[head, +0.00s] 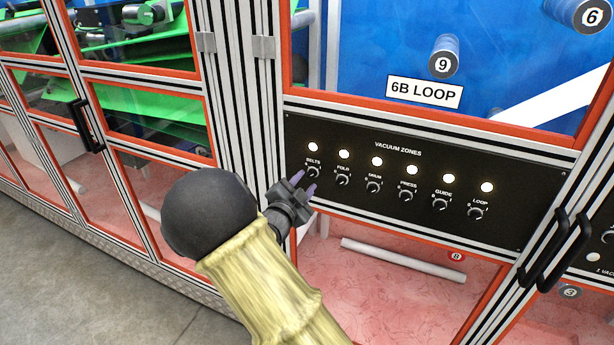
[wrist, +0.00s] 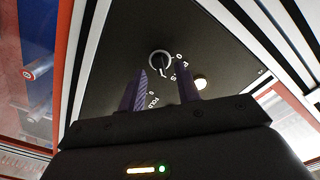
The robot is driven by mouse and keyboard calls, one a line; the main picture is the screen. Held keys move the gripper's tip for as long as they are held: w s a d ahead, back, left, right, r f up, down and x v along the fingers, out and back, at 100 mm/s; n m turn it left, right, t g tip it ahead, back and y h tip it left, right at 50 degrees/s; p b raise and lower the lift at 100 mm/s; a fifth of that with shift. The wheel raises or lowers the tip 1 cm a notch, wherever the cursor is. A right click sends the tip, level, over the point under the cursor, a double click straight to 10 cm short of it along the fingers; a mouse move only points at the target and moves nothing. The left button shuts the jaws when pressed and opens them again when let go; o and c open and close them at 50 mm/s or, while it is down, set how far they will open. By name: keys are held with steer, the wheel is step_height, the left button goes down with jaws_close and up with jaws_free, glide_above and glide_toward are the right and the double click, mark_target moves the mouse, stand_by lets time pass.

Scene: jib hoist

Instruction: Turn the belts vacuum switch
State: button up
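The belts vacuum switch (head: 313,172) is a small round black knob with a light pointer, at the left end of the black panel marked VACUUM ZONES (head: 400,215). Its lit lamp (head: 313,147) is just above it. My gripper (head: 304,183) is in front of the panel's left end, close to this switch. In the wrist view the switch (wrist: 160,63) shows just beyond and between the two fingertips (wrist: 162,72). The fingers are apart and nothing is between them. I cannot tell whether the fingertips reach the panel surface.
A row of similar knobs runs right of it: the fold knob (head: 343,180) is nearest, the loop knob (head: 476,212) farthest. All have lit lamps above. Black door handles (head: 545,255) stick out at the right, and another handle (head: 86,125) at the left. Striped frame posts flank the panel.

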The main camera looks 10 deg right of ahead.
steer(key=shift+x, duration=1.15)
steer(key=shift+s, duration=0.1)
steer(key=shift+c, duration=0.4)
jaws_close()
